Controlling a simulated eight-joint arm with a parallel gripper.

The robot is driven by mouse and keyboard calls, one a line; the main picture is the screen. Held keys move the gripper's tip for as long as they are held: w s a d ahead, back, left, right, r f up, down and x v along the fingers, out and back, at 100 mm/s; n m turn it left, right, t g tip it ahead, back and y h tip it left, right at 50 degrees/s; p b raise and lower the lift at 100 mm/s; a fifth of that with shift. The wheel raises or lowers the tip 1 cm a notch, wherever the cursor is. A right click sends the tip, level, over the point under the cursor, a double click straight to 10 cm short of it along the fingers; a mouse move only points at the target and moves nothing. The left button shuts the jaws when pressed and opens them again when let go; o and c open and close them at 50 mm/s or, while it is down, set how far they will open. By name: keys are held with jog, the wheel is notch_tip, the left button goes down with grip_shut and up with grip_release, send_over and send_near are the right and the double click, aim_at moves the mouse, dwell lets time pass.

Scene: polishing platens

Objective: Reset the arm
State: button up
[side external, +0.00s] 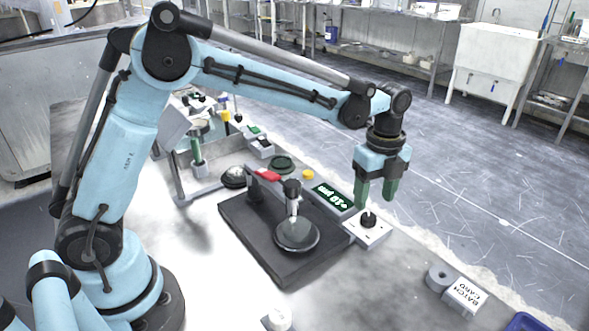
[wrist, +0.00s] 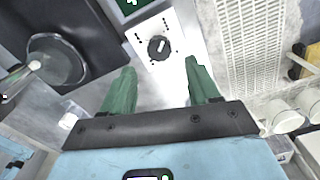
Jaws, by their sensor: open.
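My gripper (side external: 376,202) is open and empty, pointing down above a small white box (side external: 372,236) with a black dial knob (side external: 368,219). In the wrist view, the two green fingers of my gripper (wrist: 160,67) are spread wide, and the knob (wrist: 159,48) shows beyond the gap between them, clear of both. My arm reaches out over the bench, bent at the elbow. A dark polishing base (side external: 250,238) with a round platen (side external: 297,237) stands left of the box. The platen also shows in the wrist view (wrist: 65,68).
Bare bench lies between the base and the card.

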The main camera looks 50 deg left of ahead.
aim_at(371, 216)
notch_tip(371, 216, up, 6)
notch_tip(371, 216, down, 11)
jog(key=shift+f, duration=0.3)
jog(key=n, duration=0.5)
jog(key=shift+w, duration=0.1)
jog(key=n, duration=0.8)
jog(key=shift+w+a+n, duration=0.1)
jog(key=shift+n, duration=0.3)
jog(key=n, duration=0.4)
dwell(0.3)
